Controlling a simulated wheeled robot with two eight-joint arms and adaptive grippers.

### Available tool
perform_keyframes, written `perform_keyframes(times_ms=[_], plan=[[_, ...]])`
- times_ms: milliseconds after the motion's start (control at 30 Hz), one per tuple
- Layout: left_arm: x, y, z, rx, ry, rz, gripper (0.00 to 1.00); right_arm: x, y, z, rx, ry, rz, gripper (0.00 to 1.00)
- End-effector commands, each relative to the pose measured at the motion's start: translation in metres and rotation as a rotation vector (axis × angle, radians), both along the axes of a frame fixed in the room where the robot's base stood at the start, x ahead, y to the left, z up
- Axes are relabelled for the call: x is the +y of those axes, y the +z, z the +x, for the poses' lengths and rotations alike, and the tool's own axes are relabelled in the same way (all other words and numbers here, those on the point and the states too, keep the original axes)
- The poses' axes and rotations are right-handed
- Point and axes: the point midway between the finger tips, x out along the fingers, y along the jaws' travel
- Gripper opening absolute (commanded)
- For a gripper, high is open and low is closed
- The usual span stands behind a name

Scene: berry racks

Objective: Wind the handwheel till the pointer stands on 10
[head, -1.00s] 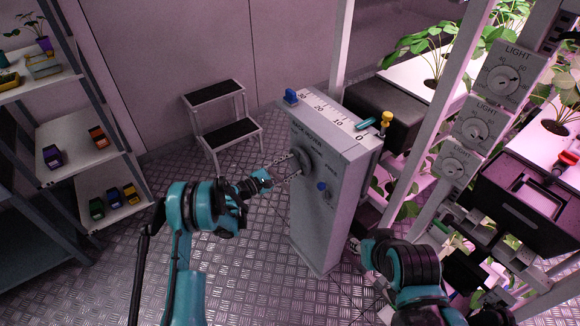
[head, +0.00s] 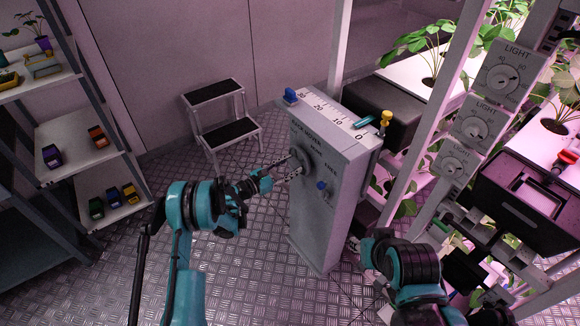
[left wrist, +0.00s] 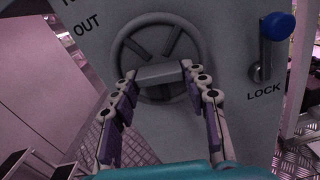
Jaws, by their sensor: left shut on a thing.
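The grey handwheel (head: 304,158) is on the front face of a grey cabinet (head: 312,225). In the left wrist view, the handwheel (left wrist: 121,52) faces me, with spokes and a grey grip bar (left wrist: 160,75) across its lower part. My left gripper (head: 291,168) has its fingers on either side of this bar, shut on it; it also shows in the left wrist view (left wrist: 158,74). A teal pointer (head: 363,122) lies by the white scale (head: 325,110) on the cabinet top, between 0 and 10.
A lock lever with a blue knob (left wrist: 278,26) is right of the wheel. A step stool (head: 225,115) is behind. Shelves (head: 85,135) stand left, plant racks right.

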Motion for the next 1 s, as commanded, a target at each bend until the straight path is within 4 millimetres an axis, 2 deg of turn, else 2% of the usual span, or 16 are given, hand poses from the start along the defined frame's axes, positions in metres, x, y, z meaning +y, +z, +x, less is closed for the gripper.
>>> perform_keyframes(times_ms=[267,300,367,400,767,867,1000], plan=[[0.0,-0.001,0.0,0.0,-0.001,0.002,0.16,0.0,0.0,0.0,0.0,0.0,0.0,0.34],[0.0,-0.001,0.0,0.0,-0.001,0.002,0.47,0.0,0.0,0.0,0.0,0.0,0.0,0.34],[0.0,-0.001,0.0,0.0,-0.001,0.002,0.63,0.0,0.0,0.0,0.0,0.0,0.0,0.34],[0.0,-0.001,0.0,0.0,-0.001,0.002,0.66,0.0,0.0,0.0,0.0,0.0,0.0,0.34],[0.005,0.0,-0.003,0.0,0.0,0.001,0.66,0.0,0.0,0.0,0.0,0.0,0.0,0.34],[0.016,0.0,-0.011,0.0,0.002,0.001,0.66,0.0,0.0,0.0,0.0,0.0,0.0,0.34],[0.041,0.0,-0.028,-0.001,0.004,0.001,0.66,0.0,0.0,0.0,0.0,0.0,0.0,0.34]])
